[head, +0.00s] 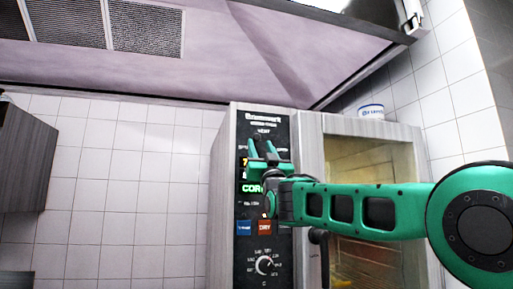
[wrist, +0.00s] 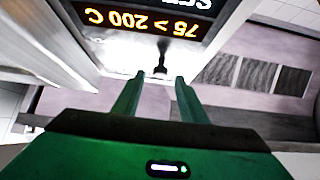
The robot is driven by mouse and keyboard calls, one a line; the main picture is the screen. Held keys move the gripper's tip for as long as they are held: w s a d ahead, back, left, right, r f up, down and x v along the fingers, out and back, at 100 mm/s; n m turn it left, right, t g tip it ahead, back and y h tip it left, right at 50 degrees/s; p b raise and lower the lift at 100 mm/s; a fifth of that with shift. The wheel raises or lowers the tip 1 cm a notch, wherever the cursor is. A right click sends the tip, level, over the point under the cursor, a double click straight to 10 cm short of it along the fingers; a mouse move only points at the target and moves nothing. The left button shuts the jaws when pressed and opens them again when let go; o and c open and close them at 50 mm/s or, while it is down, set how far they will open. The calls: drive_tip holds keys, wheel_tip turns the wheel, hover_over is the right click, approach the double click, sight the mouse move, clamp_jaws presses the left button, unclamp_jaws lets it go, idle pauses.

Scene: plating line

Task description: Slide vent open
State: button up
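The oven's dark control panel (head: 262,210) faces me, with a vent label (head: 263,131) near its top. My gripper (head: 262,146) is in front of the upper panel, just below that label, and covers part of the displays. In the wrist view, my gripper (wrist: 159,79) has its two fingers apart with nothing clasped. A small dark knob (wrist: 160,68), which looks like the vent slider, stands just beyond the fingertips, in line with the gap between them. I cannot tell whether the fingers touch it. The vent's slot and the slider's position along it are not clear.
The glass oven door (head: 368,165) is to the right, behind my arm. A white tub (head: 371,111) sits on the oven. A hood (head: 200,45) hangs above.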

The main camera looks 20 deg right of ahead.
sight(257, 139)
drive_tip(key=shift+x, duration=1.85)
clamp_jaws()
